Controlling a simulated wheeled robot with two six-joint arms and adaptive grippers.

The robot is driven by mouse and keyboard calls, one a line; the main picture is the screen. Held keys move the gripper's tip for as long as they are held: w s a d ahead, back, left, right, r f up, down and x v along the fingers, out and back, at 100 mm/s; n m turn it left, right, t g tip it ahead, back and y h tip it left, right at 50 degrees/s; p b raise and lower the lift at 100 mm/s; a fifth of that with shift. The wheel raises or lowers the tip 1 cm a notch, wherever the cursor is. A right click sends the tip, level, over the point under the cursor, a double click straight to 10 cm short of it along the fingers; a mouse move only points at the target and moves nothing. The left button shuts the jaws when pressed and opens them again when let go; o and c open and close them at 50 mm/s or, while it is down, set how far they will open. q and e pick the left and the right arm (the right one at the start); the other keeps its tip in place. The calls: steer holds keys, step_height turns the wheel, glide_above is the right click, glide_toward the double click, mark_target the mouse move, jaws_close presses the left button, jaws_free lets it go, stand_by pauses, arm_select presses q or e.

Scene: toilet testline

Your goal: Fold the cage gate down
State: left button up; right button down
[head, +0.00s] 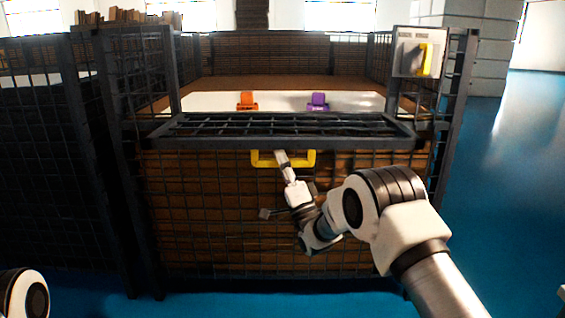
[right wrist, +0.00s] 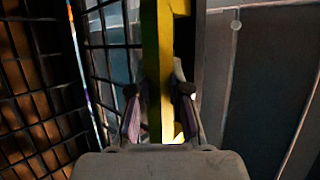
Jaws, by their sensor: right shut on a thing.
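The cage gate (head: 352,143) is a dark mesh panel at the front of the cage. It is tilted, seen nearly edge-on, with its thick front bar towards me. A yellow handle (head: 312,159) hangs below that bar. My right gripper (head: 281,156) is shut on the handle, left of its middle. In the right wrist view the yellow handle (right wrist: 165,60) runs between the two fingers of my right gripper (right wrist: 158,92). The fingertips are partly dark and hard to make out. My left gripper is not in view.
Orange (head: 247,101) and purple (head: 318,101) items lie on a white surface behind the gate. The lower mesh front (head: 200,225) stands below it. A sign panel (head: 419,52) hangs on the right post. Blue floor (head: 510,200) is clear at right.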

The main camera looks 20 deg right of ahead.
steer(key=shift+a+r, duration=0.1)
steer(key=shift+a, duration=0.1)
steer(key=c, duration=1.1)
jaws_free()
steer(key=shift+s, duration=0.1)
steer(key=shift+s+a+r, duration=0.1)
steer(key=shift+r, duration=0.1)
steer(key=shift+s+d+f, duration=0.15)
steer(key=shift+d+f, duration=0.05)
steer(key=shift+f, duration=0.1)
steer(key=v, duration=0.7)
steer(key=shift+f, duration=0.15)
